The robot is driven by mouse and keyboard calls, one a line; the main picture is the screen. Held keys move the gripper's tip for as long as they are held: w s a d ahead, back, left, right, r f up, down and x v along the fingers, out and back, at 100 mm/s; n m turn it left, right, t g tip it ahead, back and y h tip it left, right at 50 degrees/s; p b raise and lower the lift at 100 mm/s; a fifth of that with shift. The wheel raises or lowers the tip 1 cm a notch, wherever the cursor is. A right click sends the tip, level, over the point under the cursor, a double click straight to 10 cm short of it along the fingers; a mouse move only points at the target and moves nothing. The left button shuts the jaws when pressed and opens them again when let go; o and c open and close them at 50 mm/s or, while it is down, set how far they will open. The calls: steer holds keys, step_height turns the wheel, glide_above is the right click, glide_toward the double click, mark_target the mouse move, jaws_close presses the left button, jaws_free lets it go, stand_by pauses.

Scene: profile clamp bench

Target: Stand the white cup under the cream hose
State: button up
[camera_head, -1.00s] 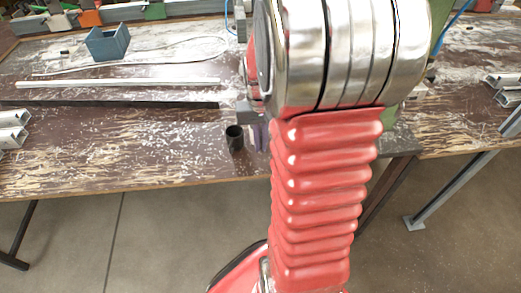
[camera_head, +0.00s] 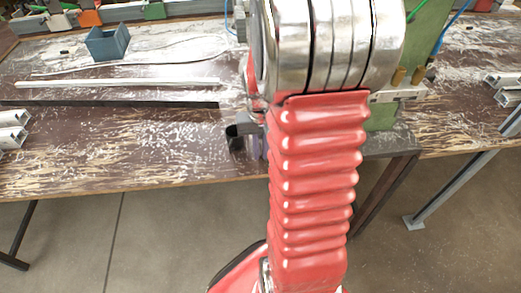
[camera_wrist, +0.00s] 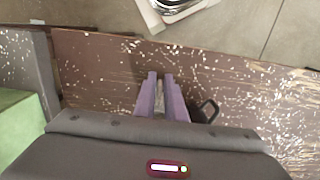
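No white cup shows clearly in either view; my arm hides part of the bench. A dark cup (camera_head: 235,143) stands upright near the bench's front edge, and its dark rim (camera_wrist: 207,110) shows right of my fingers in the wrist view. My gripper (camera_wrist: 161,76) has two purple fingers with a narrow gap between them, and I see nothing held there. In the head view it is mostly behind my arm, just right of the dark cup. I cannot tell if they touch. A thin pale line (camera_head: 130,67) lies on the bench; I cannot tell if it is the cream hose.
A blue-grey open box (camera_head: 107,43) and a long pale bar (camera_head: 115,83) lie on the bench's left part. Metal profiles (camera_head: 12,128) lie at the left edge. A green machine part (camera_head: 383,115) stands right of my arm. The front left bench top is mostly clear.

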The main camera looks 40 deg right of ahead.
steer(key=o, duration=0.3)
steer(key=shift+o, duration=0.2)
steer(key=shift+r, duration=0.1)
step_height(320, 180, up, 12)
steer(key=shift+w+d, duration=0.15)
stand_by(0.3)
stand_by(0.6)
steer(key=s+a+r+n+t, duration=0.2)
steer(key=a, duration=0.5)
steer(key=s+a+r+n+t, duration=0.2)
steer(key=s+a+r, duration=0.1)
steer(key=a, duration=0.5)
steer(key=s+a+r+n+t, duration=0.2)
steer(key=a, duration=0.6)
steer(key=shift+s+r+n, duration=0.25)
steer(key=shift+n, duration=0.15)
steer(key=shift+o, duration=0.4)
